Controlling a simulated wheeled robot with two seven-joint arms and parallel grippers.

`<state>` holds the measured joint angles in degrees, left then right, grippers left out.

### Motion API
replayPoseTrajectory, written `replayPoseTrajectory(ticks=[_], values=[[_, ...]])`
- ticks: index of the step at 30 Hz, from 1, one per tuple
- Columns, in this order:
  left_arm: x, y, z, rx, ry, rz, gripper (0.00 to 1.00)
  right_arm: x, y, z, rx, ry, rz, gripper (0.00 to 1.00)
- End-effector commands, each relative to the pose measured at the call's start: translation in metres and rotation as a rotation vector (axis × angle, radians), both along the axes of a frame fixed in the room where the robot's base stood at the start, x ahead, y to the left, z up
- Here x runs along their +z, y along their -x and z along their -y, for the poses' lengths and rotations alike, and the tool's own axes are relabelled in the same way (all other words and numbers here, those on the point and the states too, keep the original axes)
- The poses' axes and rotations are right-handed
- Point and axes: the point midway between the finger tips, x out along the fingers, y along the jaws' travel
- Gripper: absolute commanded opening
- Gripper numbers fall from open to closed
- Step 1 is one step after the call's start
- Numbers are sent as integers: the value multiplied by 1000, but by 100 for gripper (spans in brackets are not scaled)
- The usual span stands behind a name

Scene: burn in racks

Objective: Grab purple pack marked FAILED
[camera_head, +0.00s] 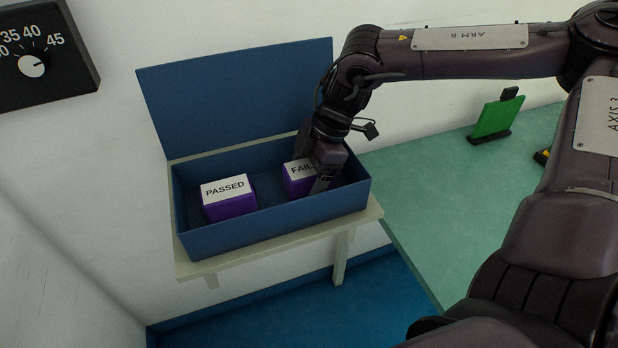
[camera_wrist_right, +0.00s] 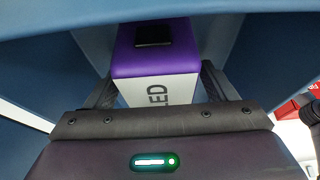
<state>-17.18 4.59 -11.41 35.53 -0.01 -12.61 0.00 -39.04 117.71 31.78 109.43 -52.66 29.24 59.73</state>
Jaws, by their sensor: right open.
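The purple pack marked FAILED (camera_head: 297,177) sits in the right part of an open blue box (camera_head: 250,229). My right gripper (camera_head: 320,185) is down in the box at this pack and hides part of its label. In the right wrist view the pack (camera_wrist_right: 155,60) shows its purple side and the end of its white label, between the two open fingers of my gripper (camera_wrist_right: 158,88). I cannot tell whether the fingers touch it. A second purple pack, marked PASSED (camera_head: 229,205), sits in the left part of the box. My left gripper is not in view.
The box's raised lid (camera_head: 240,100) stands behind it against the wall. The box rests on a pale wall shelf (camera_head: 290,240). A green table (camera_head: 430,200) is to the right, with a green panel on a stand (camera_head: 497,118). A dial panel (camera_head: 45,55) hangs upper left.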

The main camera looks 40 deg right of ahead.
Motion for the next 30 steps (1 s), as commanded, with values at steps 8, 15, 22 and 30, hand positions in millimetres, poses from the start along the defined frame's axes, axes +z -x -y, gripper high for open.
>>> replayPoseTrajectory(ticks=[8, 15, 22, 30], values=[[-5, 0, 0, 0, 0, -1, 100, -3, 0, 0, 0, 1, 0, 78], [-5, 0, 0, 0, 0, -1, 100, -3, 0, 0, 0, 0, 0, 78], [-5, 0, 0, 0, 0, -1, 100, -3, 0, 0, 0, 0, 0, 57], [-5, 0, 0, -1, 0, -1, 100, -3, 0, 0, 0, 0, 0, 22]])
